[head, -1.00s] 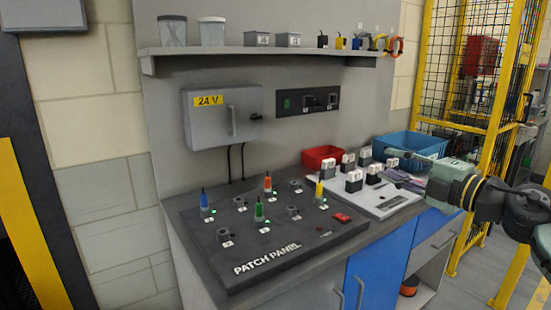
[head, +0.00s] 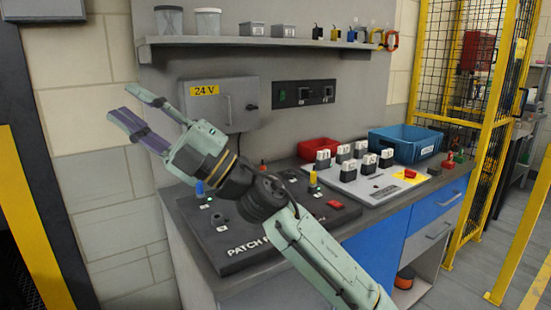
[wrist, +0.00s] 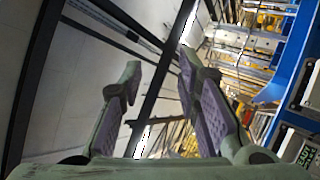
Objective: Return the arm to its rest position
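My gripper (head: 122,104) is open and empty. It is raised in the air at the left of the head view, pointing up and left, in front of the tiled wall. My arm (head: 325,255) reaches up from the lower right and crosses in front of the patch panel (head: 235,258), hiding much of it. In the wrist view, the two fingers of my gripper (wrist: 162,80) stand apart with purple pads and nothing between them.
A grey box marked 24 V (head: 207,117) hangs on the wall behind my gripper. A shelf (head: 265,43) runs above. A white board (head: 385,188) with several black-and-white blocks, a red bin (head: 320,149) and a blue bin (head: 404,145) are at right. Yellow fence posts (head: 497,130) stand further right.

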